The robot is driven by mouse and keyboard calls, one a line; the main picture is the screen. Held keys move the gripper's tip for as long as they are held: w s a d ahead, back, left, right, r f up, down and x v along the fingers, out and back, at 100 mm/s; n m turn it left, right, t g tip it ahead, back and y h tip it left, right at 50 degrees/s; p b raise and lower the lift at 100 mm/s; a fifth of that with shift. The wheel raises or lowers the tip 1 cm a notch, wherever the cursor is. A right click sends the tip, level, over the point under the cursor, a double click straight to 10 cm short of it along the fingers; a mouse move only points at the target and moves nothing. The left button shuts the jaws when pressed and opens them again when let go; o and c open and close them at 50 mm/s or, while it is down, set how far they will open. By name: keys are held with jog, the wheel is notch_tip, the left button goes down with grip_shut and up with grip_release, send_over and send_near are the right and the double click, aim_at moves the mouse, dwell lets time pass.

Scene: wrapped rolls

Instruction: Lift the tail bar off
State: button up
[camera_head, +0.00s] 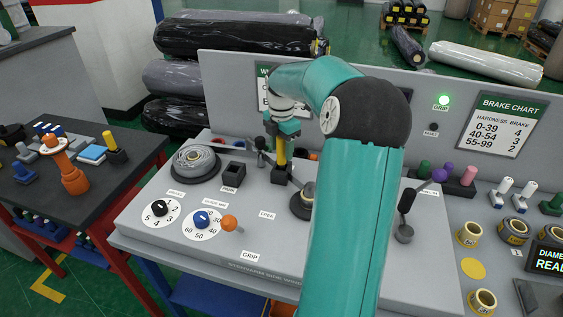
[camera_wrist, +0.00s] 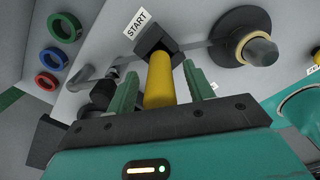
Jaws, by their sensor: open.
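A yellow upright bar (camera_head: 281,152), which I take to be the tail bar, stands in a black socket (camera_head: 280,174) on the grey console. My gripper (camera_head: 282,136) is over its top. In the wrist view the bar (camera_wrist: 160,80) is between my two green fingers, and its lower end meets a black block (camera_wrist: 158,40) beside the START label. My gripper is open, with a visible gap between the bar and the right finger. My arm hides part of the console in the head view.
Coloured rings (camera_wrist: 64,27) show in the wrist view.

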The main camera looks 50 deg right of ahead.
jog(key=shift+c, duration=0.4)
grip_shut()
jog(key=shift+r, duration=0.1)
notch_tip(320, 180, up, 10)
jog(key=shift+r, duration=0.25)
dwell(0.4)
dwell(0.3)
